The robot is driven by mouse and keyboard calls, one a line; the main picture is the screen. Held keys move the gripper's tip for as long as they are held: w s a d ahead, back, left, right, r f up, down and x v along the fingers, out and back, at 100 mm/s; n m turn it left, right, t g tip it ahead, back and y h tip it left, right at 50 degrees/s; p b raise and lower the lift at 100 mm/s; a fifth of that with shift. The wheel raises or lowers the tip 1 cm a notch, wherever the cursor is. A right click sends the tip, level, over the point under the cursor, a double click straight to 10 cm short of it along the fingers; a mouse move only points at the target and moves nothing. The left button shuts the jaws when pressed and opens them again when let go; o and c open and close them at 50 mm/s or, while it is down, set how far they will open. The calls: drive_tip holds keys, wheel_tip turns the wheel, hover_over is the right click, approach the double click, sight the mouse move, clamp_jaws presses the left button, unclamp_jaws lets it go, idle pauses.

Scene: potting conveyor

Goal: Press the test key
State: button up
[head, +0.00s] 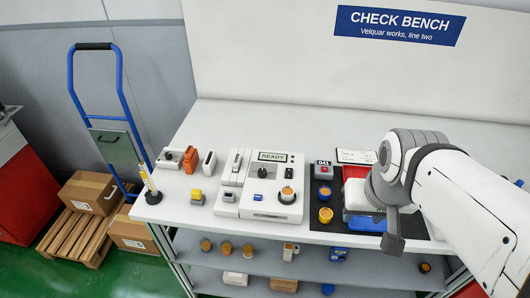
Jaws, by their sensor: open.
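A white tester (275,215) stands on the bench with a display (272,156) reading READY, a dark knob (262,171) and a blue key (258,198) on its front. Any lettering on the key is too small to read, so I cannot tell whether it is the test key. A round orange-topped part (287,192) sits in the tester's right side. My gripper (392,240) is at the right, open, pointing down over the dark mat, well apart from the tester. Only one dark finger shows clearly.
A yellow-topped box (197,196) stands left of the tester. A yellow and white upright (148,180) stands at the bench's left edge.

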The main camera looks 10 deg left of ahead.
clamp_jaws()
idle(1.4)
